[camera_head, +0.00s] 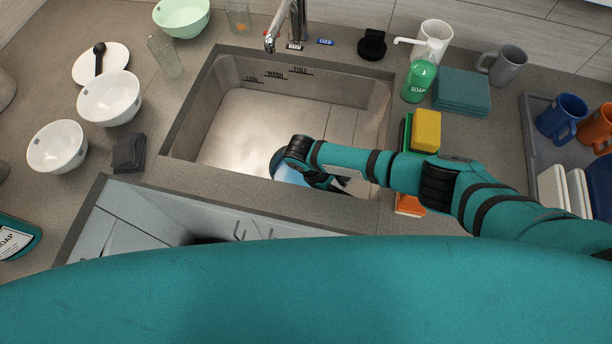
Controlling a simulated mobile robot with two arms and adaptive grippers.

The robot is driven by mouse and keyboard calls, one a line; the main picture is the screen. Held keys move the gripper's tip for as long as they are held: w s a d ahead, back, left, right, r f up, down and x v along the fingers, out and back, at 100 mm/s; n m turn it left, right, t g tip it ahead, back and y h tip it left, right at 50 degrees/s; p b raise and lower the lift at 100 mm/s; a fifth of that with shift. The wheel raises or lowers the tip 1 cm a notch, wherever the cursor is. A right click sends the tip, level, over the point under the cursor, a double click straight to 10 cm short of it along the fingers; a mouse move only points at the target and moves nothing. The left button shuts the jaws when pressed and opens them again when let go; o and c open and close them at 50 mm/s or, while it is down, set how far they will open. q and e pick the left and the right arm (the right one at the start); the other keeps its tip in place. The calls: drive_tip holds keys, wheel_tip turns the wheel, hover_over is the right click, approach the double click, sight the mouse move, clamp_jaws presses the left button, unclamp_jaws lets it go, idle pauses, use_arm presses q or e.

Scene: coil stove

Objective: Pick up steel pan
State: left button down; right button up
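No steel pan can be clearly made out. My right arm reaches in from the right over the front of the sink (250,130). Its wrist covers most of a rounded light-blue thing with a dark rim (288,174) at the sink's front edge; I cannot tell what this is. My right gripper (341,185) is mostly hidden behind the forearm and wrist, with only dark parts showing low in the sink. I cannot tell whether it holds anything. My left gripper is not in view.
White bowls (109,98) and a dark folded cloth (129,153) lie left of the sink. A faucet (296,22) stands behind it. A green soap bottle (419,81), yellow sponge (427,130) and grey rack (535,122) with mugs are on the right. The sink's left part looks clear.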

drive_tip(key=shift+c, duration=0.2)
clamp_jaws()
drive_tip(key=shift+a+r, duration=0.1)
drive_tip(key=shift+r, duration=0.1)
idle(0.4)
